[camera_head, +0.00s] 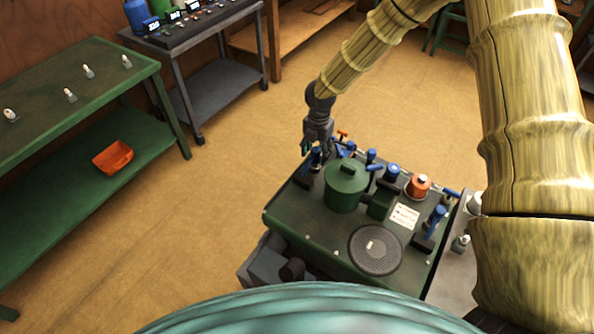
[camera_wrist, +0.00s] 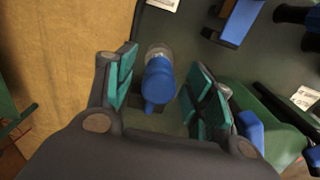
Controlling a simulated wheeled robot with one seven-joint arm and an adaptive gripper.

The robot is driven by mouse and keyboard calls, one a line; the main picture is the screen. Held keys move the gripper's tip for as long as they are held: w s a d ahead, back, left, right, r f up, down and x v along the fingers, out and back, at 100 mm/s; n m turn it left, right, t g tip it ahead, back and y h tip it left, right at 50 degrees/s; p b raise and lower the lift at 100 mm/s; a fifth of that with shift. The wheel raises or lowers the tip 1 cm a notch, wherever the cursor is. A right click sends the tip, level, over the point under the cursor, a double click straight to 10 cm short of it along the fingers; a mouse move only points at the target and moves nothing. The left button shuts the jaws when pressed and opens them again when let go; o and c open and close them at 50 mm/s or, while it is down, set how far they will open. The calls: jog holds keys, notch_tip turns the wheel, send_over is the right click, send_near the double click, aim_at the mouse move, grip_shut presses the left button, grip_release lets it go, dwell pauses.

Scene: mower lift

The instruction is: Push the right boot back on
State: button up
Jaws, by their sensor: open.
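My gripper (camera_head: 317,148) points down over the far-left corner of the dark green mower deck (camera_head: 305,225). In the wrist view, my open gripper (camera_wrist: 164,88) has teal-padded fingers on either side of a blue boot-like piece (camera_wrist: 158,84). A round grey end shows at the piece's far side. In the head view, a blue piece (camera_head: 316,155) shows beside the fingers, partly hidden. I cannot tell for sure that it is the right boot.
A green round canister (camera_head: 346,188), several blue fittings such as one (camera_head: 392,171), and an orange cap (camera_head: 418,185) crowd the deck. A dark round grille (camera_head: 375,250) is nearer. A green bench (camera_head: 70,95) with an orange bin (camera_head: 113,157) stands left; open floor lies between.

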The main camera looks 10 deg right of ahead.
jog(key=shift+r+p, duration=1.95)
jog(key=shift+r, duration=1.4)
